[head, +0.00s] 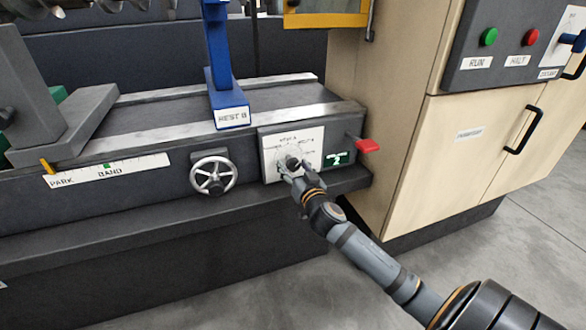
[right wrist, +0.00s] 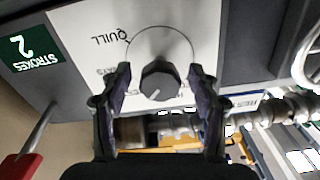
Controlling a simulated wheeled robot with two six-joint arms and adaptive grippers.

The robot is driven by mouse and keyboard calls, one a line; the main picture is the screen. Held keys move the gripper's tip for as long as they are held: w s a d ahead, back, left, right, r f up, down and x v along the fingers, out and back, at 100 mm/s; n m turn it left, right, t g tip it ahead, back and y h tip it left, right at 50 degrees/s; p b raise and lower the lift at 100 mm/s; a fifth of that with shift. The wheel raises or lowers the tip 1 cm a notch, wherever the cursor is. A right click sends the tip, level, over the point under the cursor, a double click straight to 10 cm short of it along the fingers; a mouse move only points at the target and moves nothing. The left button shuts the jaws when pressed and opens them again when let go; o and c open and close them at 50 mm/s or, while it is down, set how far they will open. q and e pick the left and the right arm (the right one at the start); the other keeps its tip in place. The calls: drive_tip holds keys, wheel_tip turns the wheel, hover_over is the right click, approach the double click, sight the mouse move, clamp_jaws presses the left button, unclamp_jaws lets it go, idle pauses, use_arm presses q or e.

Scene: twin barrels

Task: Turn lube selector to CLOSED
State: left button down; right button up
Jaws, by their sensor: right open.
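The lube selector is a dark round knob (head: 293,162) on a white dial plate (head: 307,147) on the machine's front. In the right wrist view, which looks upside down, the knob (right wrist: 160,82) carries a pale pointer line toward the lower left of that picture. QUILL is readable on the dial; other labels are partly hidden or too small. My right gripper (head: 290,171) is open at the dial, and its fingers (right wrist: 160,74) stand on either side of the knob with gaps visible. My left gripper is not in view.
A green STROKES 2 display (head: 337,159) and a red lever (head: 368,145) sit right of the dial. A handwheel (head: 213,174) is to its left. A blue REST B post (head: 229,95) stands above. A cabinet (head: 390,120) rises at the right.

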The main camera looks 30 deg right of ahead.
drive_tip(key=shift+w, duration=0.25)
drive_tip(key=shift+c, duration=0.3)
drive_tip(key=c, duration=1.1)
drive_tip(key=shift+c, duration=0.2)
